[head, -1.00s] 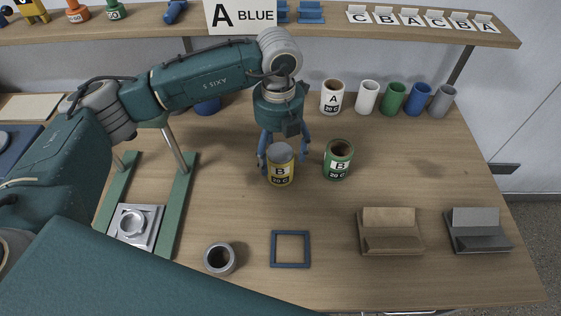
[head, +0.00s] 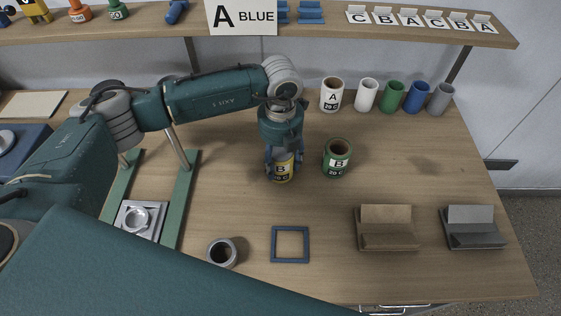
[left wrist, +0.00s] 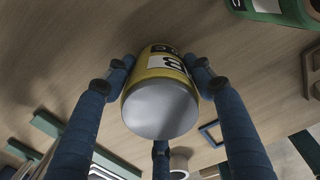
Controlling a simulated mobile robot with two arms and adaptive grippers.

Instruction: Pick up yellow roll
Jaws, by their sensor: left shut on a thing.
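The yellow roll (head: 282,170) has a grey top and a white label with "B" and "20 C". It stands upright on the wooden table, at the middle of the head view. My left gripper (head: 284,160) is above it, pointing down, with its blue fingers closed around the roll's sides. In the left wrist view the yellow roll (left wrist: 162,95) sits between the fingers, its grey end towards the camera. A third finger (left wrist: 160,160) shows below it. The gripper hides the roll's top in the head view. My right gripper is not in view.
A green "B" can (head: 337,158) stands close to the right of the roll. A white "A" can (head: 332,95) and several coloured cylinders stand behind. A blue square frame (head: 290,244) and a grey cup (head: 222,252) lie in front. Two holders (head: 387,228) stand front right.

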